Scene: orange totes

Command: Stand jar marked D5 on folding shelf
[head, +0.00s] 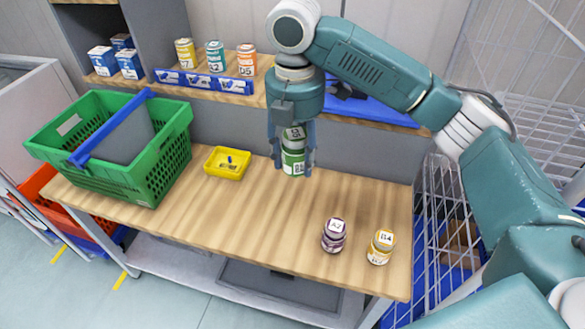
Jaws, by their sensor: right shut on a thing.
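My right gripper (291,166) comes down from above, shut on a green jar (293,150) with a white lid label, held roughly upright near the back of the wooden worktop. A raised wooden shelf (390,122) runs along the back. My left gripper is not in view.
A green crate (150,180) with a blue handle stands at left. A yellow tray (226,164) sits mid-worktop. A purple jar (334,236) and a yellow-lidded jar (381,247) stand at front right. The worktop centre is clear. A wire cage (450,225) is at right.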

